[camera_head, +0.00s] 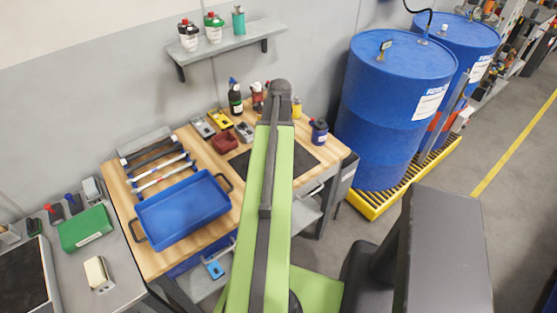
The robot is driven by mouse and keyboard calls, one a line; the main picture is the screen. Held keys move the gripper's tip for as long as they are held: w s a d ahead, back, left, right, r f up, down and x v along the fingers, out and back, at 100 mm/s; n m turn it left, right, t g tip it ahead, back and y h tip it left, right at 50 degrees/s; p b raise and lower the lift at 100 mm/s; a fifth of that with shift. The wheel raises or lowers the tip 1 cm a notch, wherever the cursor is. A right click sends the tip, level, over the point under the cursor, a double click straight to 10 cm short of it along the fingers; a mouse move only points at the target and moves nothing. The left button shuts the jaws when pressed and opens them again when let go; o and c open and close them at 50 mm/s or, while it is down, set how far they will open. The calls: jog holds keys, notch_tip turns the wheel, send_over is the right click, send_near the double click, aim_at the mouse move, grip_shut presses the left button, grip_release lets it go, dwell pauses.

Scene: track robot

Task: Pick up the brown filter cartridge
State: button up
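I cannot make out a brown filter cartridge in this view; it may be hidden behind my arm or too small to tell. My green and dark grey arm reaches up the middle of the picture over the wooden workbench (168,259). The arm's far end is a dark rounded joint near the back of the bench. My gripper does not show, so whether it is open or holds anything cannot be seen.
A dark bottle (235,100) and a dark blue jar (319,132) stand farther back. Blue drums (390,105) stand right on a yellow pallet (385,203). A wall shelf (230,45) holds containers.

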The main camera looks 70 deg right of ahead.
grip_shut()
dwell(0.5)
